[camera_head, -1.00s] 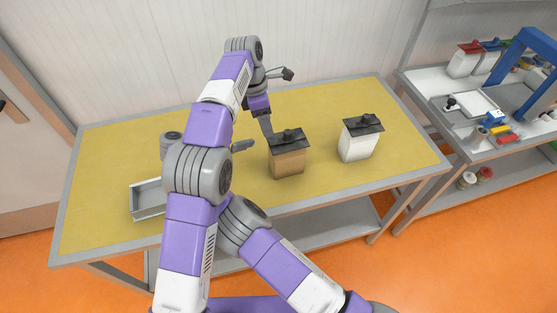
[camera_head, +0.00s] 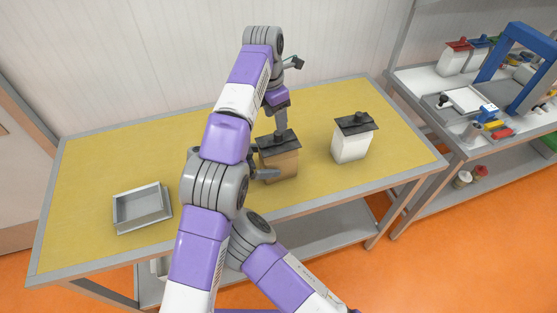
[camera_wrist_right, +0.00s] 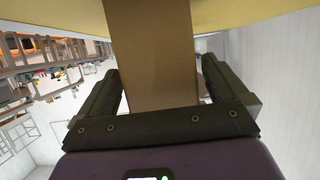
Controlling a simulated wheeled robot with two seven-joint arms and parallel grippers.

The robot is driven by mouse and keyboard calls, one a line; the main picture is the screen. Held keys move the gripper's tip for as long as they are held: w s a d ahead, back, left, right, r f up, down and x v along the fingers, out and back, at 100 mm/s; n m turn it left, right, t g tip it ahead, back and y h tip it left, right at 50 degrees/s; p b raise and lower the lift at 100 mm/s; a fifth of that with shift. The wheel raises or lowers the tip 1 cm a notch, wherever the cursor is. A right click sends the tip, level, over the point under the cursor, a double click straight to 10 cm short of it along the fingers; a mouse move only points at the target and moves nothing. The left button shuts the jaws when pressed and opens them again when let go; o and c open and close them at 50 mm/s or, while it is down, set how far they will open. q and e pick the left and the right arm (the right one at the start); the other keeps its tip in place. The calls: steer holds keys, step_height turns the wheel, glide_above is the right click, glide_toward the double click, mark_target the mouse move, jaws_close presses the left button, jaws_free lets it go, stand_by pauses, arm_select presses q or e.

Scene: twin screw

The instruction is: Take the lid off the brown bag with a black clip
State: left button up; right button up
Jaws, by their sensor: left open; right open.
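The brown bag (camera_head: 283,168) stands upright near the middle of the yellow table. Its dark lid (camera_head: 291,147) with a black clip is on top, and the clip is partly hidden by my left gripper. My left gripper (camera_head: 281,133) is open and points down at the clip from above. My right gripper (camera_head: 263,164) is open and comes in from the left, low at the bag, partly hidden by my arm. In the right wrist view the brown bag (camera_wrist_right: 150,50) stands between the two open fingers of my right gripper (camera_wrist_right: 152,95), with gaps beside it.
A white bag (camera_head: 350,147) with a dark lid (camera_head: 358,123) stands to the right. An empty grey tray (camera_head: 143,207) lies at the table's left front. A side bench (camera_head: 465,140) with bags and parts is at the right.

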steer(key=shift+x, duration=1.2)
